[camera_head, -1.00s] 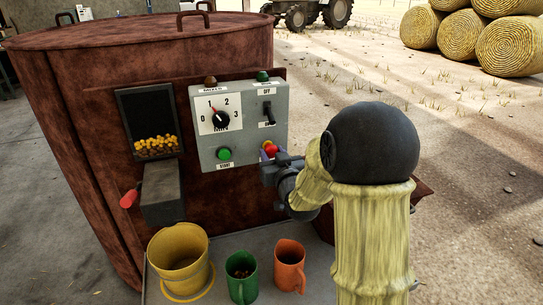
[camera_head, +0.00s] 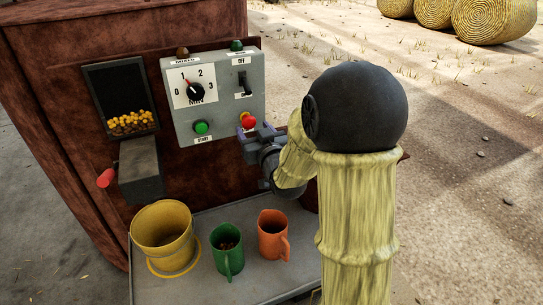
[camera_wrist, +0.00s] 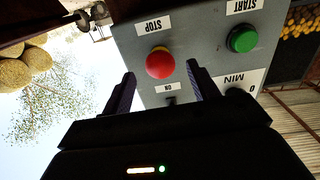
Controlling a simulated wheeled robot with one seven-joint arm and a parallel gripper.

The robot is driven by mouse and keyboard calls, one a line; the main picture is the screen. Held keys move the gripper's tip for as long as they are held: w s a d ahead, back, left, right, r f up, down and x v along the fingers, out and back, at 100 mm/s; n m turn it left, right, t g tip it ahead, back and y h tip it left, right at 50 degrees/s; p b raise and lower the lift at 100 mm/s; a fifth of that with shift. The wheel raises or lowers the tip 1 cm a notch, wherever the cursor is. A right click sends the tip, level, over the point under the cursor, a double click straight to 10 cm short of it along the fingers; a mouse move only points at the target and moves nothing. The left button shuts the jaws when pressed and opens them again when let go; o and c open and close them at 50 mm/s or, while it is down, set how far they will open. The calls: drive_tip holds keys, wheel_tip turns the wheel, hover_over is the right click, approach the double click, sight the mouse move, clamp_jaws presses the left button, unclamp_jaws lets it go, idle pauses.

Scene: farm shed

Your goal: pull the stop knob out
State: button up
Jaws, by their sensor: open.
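The stop knob (camera_head: 249,123) is a round red cap with a yellow collar, low on the right of the grey control box (camera_head: 220,112). In the wrist view the red knob (camera_wrist: 160,63) shows whole under the STOP label, with the picture turned upside down. My gripper (camera_head: 261,137) is just below and in front of the knob in the head view. Its dark purple fingers are open, and in the wrist view the gripper (camera_wrist: 161,72) has one fingertip to each side of the knob. I see no contact. How far out the knob sits, I cannot tell.
A green start button (camera_head: 201,127), a timer dial (camera_head: 196,92) and a toggle switch (camera_head: 245,84) share the box. A yellow bucket (camera_head: 158,235), a green mug (camera_head: 228,258) and an orange mug (camera_head: 272,240) stand on the tray below. A red-handled chute (camera_head: 140,170) is at left.

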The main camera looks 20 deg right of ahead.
drive_tip(key=s+d+b, duration=0.1)
drive_tip(key=s+b, duration=0.9)
drive_tip(key=s, duration=0.4)
drive_tip(key=shift+s+d+b, duration=0.15)
drive_tip(key=shift+s+b, duration=0.05)
drive_tip(key=shift+b, duration=0.2)
wheel_tip(320, 180, down, 15)
drive_tip(key=s+m+g+h, duration=0.1)
drive_tip(key=g+h, duration=0.1)
drive_tip(key=g, duration=0.6)
drive_tip(key=s+a+f+g, duration=0.2)
drive_tip(key=s+f+g, duration=0.5)
drive_tip(key=s+f, duration=0.35)
wheel_tip(320, 180, up, 33)
drive_tip(key=p, duration=3.3)
drive_tip(key=shift+w+f, duration=0.15)
drive_tip(key=shift+w, duration=0.25)
